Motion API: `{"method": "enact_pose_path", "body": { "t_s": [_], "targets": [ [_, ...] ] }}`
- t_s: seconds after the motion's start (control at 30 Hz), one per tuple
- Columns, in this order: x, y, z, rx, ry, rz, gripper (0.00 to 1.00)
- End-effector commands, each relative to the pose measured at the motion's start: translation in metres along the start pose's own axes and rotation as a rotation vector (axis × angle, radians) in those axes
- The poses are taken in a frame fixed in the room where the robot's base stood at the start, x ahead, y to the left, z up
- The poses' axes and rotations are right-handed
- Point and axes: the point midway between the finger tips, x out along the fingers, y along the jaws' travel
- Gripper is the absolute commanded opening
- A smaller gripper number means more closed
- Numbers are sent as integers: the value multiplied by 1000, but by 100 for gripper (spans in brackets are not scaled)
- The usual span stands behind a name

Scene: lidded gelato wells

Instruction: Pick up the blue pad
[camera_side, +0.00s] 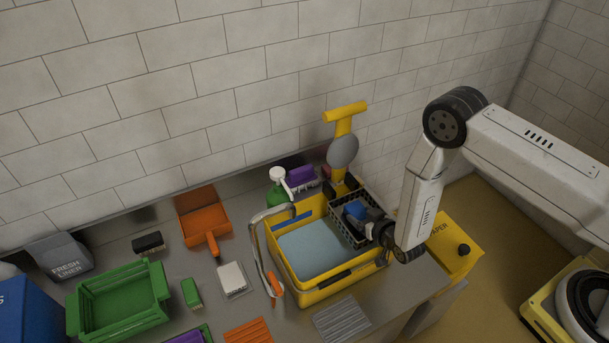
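A small blue pad (355,211) shows in a dark wire basket (342,232) at the right end of a yellow tub (300,297). My gripper (366,219) is at the basket, coming in from the right, with its dark fingers right beside the pad. The fingers are small and dark here, so I cannot tell whether they are open or shut, or whether they touch the pad. Part of the pad and basket is hidden behind my gripper.
The tub holds light blue water (315,248), with a curved tap (259,240) at its left. A yellow stand (344,130) and a spray bottle (277,188) stand behind. A green crate (120,300) and an orange dustpan (203,217) lie left. A yellow bin (455,240) stands right.

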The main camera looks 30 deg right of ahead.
Motion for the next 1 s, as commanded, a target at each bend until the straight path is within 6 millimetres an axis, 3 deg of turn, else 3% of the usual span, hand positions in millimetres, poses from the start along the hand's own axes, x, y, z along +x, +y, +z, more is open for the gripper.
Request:
{"method": "enact_pose_path", "body": {
  "t_s": [0.03,0.17,0.57,0.87,1.0],
  "targets": [
    [0,0,0,0,0,0,52],
    [0,0,0,0,0,0,11],
    [-1,0,-4,0,1,0,10],
    [-9,0,-23,0,1,0,10],
    [-21,1,-34,0,0,0,10]
  ]
}}
